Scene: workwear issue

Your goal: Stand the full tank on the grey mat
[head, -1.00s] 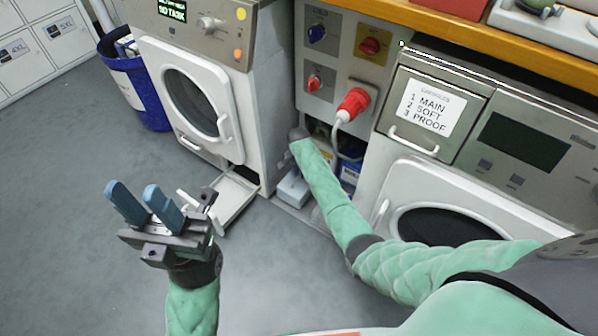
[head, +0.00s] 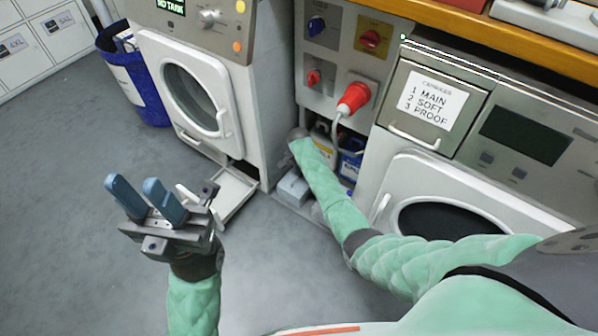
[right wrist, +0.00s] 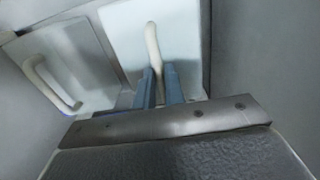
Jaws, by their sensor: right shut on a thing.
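My right gripper (right wrist: 159,86) is shut on the pale upright handle of a white tank (right wrist: 125,28) in the right wrist view. A second white, flat-faced piece with its own handle (right wrist: 52,82) is to its left. In the head view my right gripper (head: 290,157) is low in the gap between the machines, its fingers mostly hidden. A pale box (head: 292,187) is on the floor below it; I cannot tell whether this is the held tank. My left gripper (head: 148,198) is open and empty over the floor. I cannot clearly make out the grey mat.
The left dryer (head: 205,95) reads "NO TANK"; its low white flap (head: 232,192) hangs open. Bottles (head: 350,160) and a red plug (head: 354,97) with its cable are in the gap. Another machine (head: 520,150) is on the right. Open floor lies in front.

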